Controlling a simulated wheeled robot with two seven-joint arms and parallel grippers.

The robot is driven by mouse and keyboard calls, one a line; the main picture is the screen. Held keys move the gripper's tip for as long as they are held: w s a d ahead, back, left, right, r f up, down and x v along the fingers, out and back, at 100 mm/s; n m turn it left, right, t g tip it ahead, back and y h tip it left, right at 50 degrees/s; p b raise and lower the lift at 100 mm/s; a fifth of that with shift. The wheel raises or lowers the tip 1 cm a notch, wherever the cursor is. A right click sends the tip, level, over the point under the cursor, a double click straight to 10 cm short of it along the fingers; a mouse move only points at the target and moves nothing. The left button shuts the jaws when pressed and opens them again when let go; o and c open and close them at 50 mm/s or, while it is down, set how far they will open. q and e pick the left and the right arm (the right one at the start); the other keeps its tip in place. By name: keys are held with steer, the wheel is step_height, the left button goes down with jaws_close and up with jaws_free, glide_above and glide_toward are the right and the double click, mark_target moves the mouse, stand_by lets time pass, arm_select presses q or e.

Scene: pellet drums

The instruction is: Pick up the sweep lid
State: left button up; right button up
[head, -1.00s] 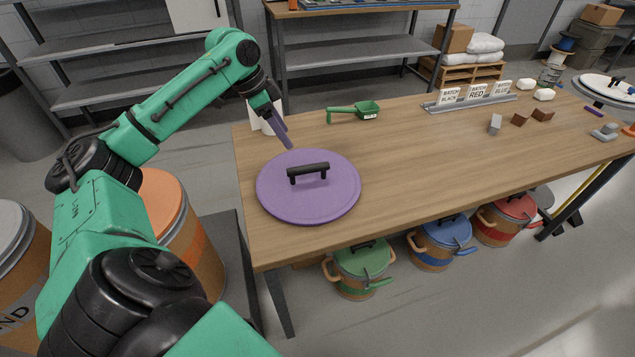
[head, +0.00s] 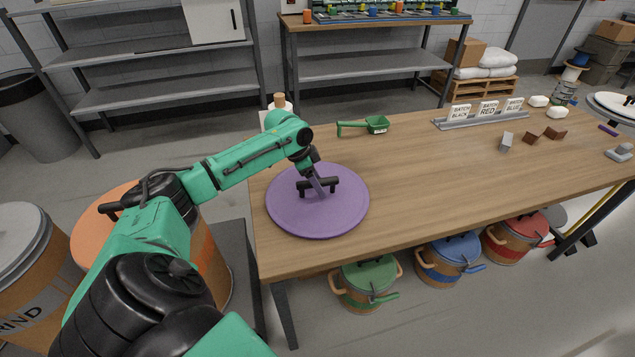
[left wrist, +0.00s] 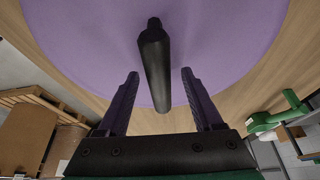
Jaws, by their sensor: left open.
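The sweep lid is a round purple disc (head: 300,218) with a black bar handle (head: 331,184), lying flat on the near left part of the wooden table. My left gripper (head: 321,193) is at the handle, pointing down at the lid. In the left wrist view the open purple fingers (left wrist: 160,95) stand on either side of the black handle (left wrist: 156,70), with gaps on both sides. The purple lid (left wrist: 80,45) fills the upper part of that view. I cannot tell how deep the fingers reach around the handle. My right gripper is not in view.
A green scoop (head: 376,125) lies behind the lid on the table (head: 420,180). A rack with batch cards (head: 488,109) and small blocks (head: 507,141) are farther right. An orange-topped drum (head: 95,225) stands left of the table. The table's middle is clear.

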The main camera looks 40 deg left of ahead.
arm_select(q)
jaws_close()
steer(key=shift+r, duration=0.15)
stand_by(1.1)
